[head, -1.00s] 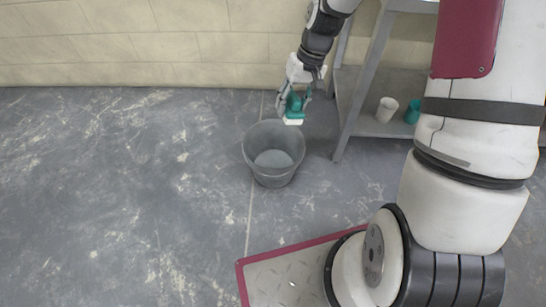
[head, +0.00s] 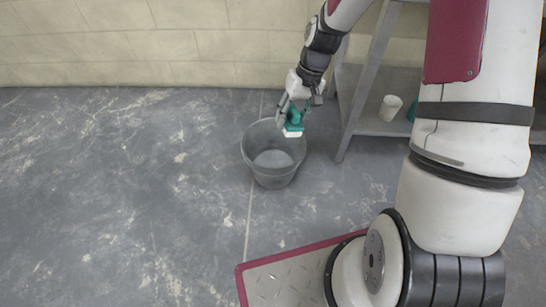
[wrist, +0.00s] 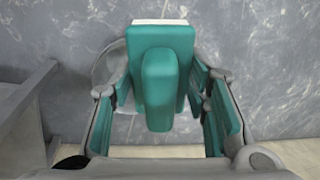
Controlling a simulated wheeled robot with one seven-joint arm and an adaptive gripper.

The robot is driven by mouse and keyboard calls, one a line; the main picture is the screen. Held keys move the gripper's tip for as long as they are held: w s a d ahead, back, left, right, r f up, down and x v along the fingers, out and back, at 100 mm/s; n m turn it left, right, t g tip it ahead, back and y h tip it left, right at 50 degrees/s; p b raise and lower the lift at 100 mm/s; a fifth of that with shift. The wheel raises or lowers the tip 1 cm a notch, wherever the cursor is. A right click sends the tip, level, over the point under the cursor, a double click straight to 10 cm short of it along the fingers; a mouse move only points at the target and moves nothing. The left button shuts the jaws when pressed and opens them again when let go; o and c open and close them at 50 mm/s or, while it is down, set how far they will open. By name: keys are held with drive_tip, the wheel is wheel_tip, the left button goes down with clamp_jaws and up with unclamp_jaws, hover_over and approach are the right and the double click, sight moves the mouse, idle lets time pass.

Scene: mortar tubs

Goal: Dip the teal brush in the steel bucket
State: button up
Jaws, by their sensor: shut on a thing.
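The teal brush (head: 294,122) has a teal body and a pale bristle end that points down. My gripper (head: 289,112) is shut on it. In the wrist view the brush (wrist: 160,75) sits between the two fingers of my gripper (wrist: 165,100), with its pale edge at the top. The steel bucket (head: 259,168) is grey and stands upright on the floor. In the head view the brush overlaps the right part of its rim; I cannot tell if the bristles are below the rim. In the wrist view the bucket (wrist: 108,68) is mostly hidden behind the brush and fingers.
A grey metal shelf (head: 366,125) stands close to the right of the bucket, with a white cup (head: 389,108) and a teal cup (head: 412,110) on its low board. A pale block wall (head: 150,45) runs behind. The floor left of the bucket is clear.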

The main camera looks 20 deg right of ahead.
wheel_tip(320, 180, down, 25)
drive_tip(key=b, duration=1.1)
idle(1.5)
drive_tip(key=shift+r, duration=0.2)
idle(1.8)
drive_tip(key=shift+r+p, duration=1.25)
drive_tip(key=shift+r, duration=0.65)
